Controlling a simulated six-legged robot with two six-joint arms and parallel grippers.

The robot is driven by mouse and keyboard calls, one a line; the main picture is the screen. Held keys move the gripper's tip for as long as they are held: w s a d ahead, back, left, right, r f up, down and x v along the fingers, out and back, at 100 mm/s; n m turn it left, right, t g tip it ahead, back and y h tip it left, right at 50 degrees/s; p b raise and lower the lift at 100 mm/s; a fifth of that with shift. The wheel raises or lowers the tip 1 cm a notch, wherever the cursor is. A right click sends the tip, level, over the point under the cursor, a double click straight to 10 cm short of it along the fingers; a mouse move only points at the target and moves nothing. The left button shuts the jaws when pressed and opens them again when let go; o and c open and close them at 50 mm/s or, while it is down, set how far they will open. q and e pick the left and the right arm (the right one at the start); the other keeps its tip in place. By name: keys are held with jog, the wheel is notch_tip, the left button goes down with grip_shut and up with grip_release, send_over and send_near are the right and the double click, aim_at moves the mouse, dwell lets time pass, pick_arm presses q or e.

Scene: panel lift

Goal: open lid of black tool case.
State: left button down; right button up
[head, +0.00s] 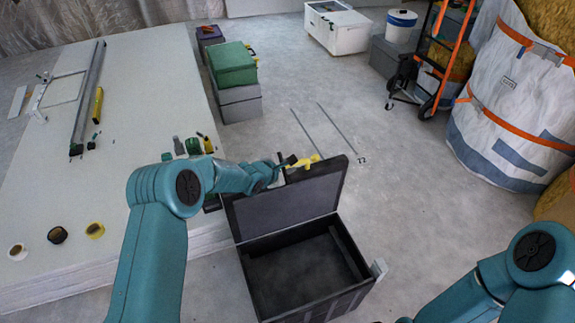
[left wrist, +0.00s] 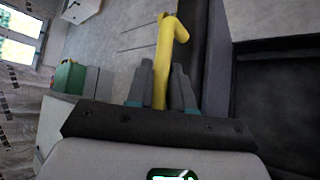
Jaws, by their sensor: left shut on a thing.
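The black tool case (head: 305,275) stands on the floor in the lower middle of the head view. Its lid (head: 285,203) is raised, and the dark inside shows, with no contents that I can make out. A yellow handle (head: 304,161) is at the lid's top edge. My left gripper (head: 286,166) is at that edge. In the left wrist view, its fingers (left wrist: 161,88) are shut on the yellow handle (left wrist: 164,50), with the open case (left wrist: 275,105) to the right. My right arm shows at the lower right, but its gripper is out of view.
A stack of white panels (head: 130,75) with tools and tape rolls lies left of the case. Green and grey boxes (head: 235,80) stand beyond. A white bulk bag (head: 515,110) and an orange hand truck (head: 438,50) are at right.

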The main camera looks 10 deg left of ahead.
pick_arm(q)
jog(key=shift+r, duration=0.1)
jog(key=c, duration=1.1)
grip_release()
jog(key=shift+s, duration=0.1)
jog(key=v, duration=1.6)
jog(key=shift+r, duration=0.15)
